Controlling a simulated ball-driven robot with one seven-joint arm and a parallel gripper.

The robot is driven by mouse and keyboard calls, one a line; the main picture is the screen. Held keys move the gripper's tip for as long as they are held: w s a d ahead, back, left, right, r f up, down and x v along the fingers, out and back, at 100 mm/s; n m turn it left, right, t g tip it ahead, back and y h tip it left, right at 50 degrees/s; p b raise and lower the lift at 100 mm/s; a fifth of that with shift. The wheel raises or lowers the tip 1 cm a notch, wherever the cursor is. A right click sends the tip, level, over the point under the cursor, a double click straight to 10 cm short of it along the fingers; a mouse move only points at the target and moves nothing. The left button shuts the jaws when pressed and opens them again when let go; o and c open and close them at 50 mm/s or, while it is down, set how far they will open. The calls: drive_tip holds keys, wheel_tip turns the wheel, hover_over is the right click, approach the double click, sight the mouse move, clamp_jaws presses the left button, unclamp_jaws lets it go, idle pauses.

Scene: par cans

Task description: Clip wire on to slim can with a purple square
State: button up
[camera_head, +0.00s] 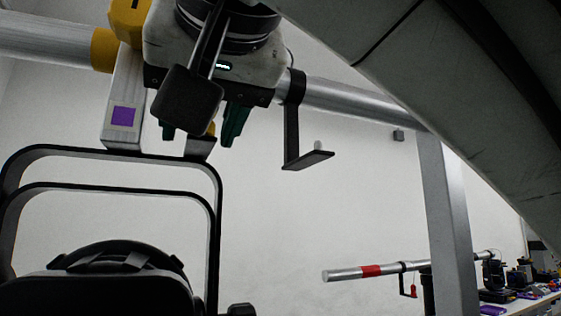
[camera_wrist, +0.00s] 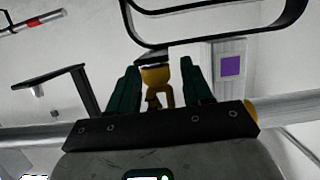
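The slim can is a pale grey box with a purple square (camera_head: 124,117), left of my gripper in the head view. In the wrist view its purple square (camera_wrist: 230,66) shows right of the fingers. My gripper (camera_head: 200,130) has dark green fingers spread apart. In the wrist view, a yellow clip-like piece (camera_wrist: 155,76) sits between the open fingers (camera_wrist: 157,80), with a gap visible on its right side. I cannot tell if this is the wire's clip. No wire strand shows clearly, and the gripper hides part of the area behind it.
A thick grey bar (camera_head: 345,99) runs across behind my gripper. A black L-shaped bracket (camera_head: 291,130) hangs from it, close on the right. A black rounded frame (camera_head: 215,225) is below the can. Open space lies lower right, before a grey post (camera_head: 447,220).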

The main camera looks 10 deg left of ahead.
drive_tip(key=shift+o, duration=0.7)
drive_tip(key=b+v, duration=0.2)
drive_tip(key=v, duration=0.9)
drive_tip(key=shift+w, duration=0.1)
idle(1.0)
